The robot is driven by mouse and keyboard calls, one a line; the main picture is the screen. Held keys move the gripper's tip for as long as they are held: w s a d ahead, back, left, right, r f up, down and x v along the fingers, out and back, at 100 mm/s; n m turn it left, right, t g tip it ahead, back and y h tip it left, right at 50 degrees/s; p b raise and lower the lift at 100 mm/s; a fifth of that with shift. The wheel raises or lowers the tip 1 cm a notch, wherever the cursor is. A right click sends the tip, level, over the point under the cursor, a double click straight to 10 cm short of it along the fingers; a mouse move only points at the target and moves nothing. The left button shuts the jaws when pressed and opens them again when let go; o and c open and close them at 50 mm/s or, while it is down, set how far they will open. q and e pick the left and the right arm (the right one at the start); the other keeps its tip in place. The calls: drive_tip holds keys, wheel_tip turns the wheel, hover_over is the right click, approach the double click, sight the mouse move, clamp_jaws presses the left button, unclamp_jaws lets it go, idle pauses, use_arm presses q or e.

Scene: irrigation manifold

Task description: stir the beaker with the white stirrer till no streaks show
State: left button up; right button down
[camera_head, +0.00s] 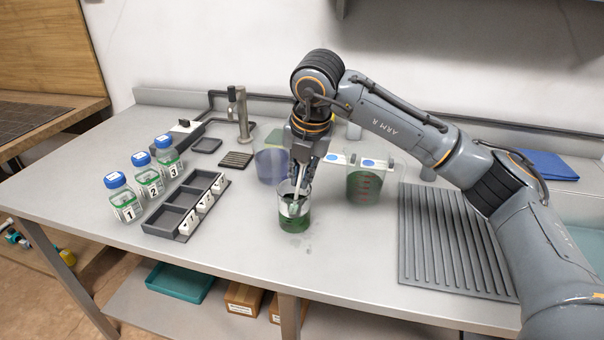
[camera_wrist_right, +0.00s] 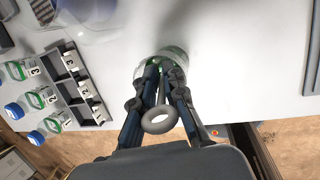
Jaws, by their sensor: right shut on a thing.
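The beaker (camera_head: 294,221) stands upright near the front middle of the bench, with dark green liquid inside. Paler patches show in its upper part; I cannot tell whether they are streaks. My right gripper (camera_head: 300,180) is directly above the beaker, pointing down, shut on the white stirrer (camera_wrist_right: 158,121). The stirrer's pale ring end shows between the fingers in the right wrist view, and its lower part reaches into the beaker. The beaker's rim (camera_wrist_right: 141,70) is partly hidden by the fingers there. My left gripper is not in view.
A bluish jug (camera_head: 269,167) and a green-filled jug (camera_head: 363,187) stand close behind the beaker. At left are blue-capped numbered bottles (camera_head: 149,180) and a dark compartment tray (camera_head: 160,222). A ribbed grey mat (camera_head: 440,240) lies right. The front edge is near.

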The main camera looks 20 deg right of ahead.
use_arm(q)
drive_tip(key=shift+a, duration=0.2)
use_arm(e)
drive_tip(key=shift+r, duration=0.35)
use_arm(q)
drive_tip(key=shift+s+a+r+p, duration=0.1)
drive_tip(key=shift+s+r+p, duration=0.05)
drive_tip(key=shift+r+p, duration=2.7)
use_arm(e)
drive_tip(key=w+d+v, duration=0.1)
drive_tip(key=v, duration=0.8)
drive_tip(key=shift+w+r, duration=0.15)
drive_tip(key=shift+r, duration=0.15)
use_arm(q)
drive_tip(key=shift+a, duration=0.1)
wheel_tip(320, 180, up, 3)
drive_tip(key=p, duration=0.3)
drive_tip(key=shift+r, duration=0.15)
use_arm(e)
wheel_tip(320, 180, up, 5)
